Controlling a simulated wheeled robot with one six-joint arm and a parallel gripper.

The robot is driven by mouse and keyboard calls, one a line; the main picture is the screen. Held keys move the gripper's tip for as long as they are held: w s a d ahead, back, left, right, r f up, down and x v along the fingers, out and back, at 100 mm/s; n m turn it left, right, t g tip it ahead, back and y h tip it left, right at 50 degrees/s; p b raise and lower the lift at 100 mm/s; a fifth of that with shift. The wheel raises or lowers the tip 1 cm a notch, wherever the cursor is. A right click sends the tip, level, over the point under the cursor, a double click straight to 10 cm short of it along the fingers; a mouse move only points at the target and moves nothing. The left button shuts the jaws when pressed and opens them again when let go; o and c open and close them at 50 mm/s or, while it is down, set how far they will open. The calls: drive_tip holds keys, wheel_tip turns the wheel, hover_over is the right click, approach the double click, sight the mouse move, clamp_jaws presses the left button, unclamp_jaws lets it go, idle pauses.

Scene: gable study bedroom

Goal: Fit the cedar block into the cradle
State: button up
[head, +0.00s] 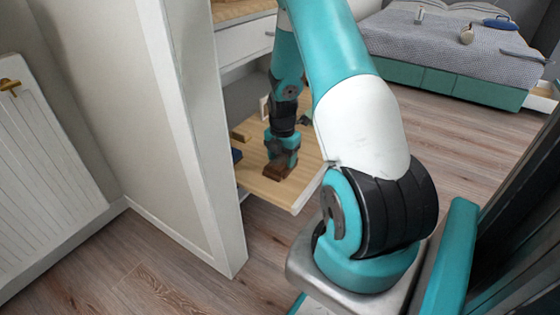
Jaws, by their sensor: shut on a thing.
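My gripper (281,162) points down over a light wooden desk shelf (262,190), low in the opening behind the white partition. It is shut on a dark reddish-brown block, which I take to be the cedar block (277,172). The block is at or just above the shelf surface; I cannot tell whether it touches. The fingertips and the block's upper part are mostly hidden by the gripper body. I cannot make out the cradle for certain. A lighter brown wooden piece (240,134) lies farther back on the left of the shelf.
The white partition edge (205,150) stands close left of the shelf. A dark blue thing (237,155) sits at the shelf's left edge. A white drawer (245,40) hangs above. A bed (445,50) stands at the back right, with free wooden floor (455,130) before it.

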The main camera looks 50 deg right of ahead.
sight(282, 159)
drive_tip(key=o, duration=0.9)
drive_tip(key=shift+o, duration=0.2)
drive_tip(key=shift+r, duration=0.15)
wheel_tip(282, 159, up, 12)
drive_tip(key=p, duration=0.6)
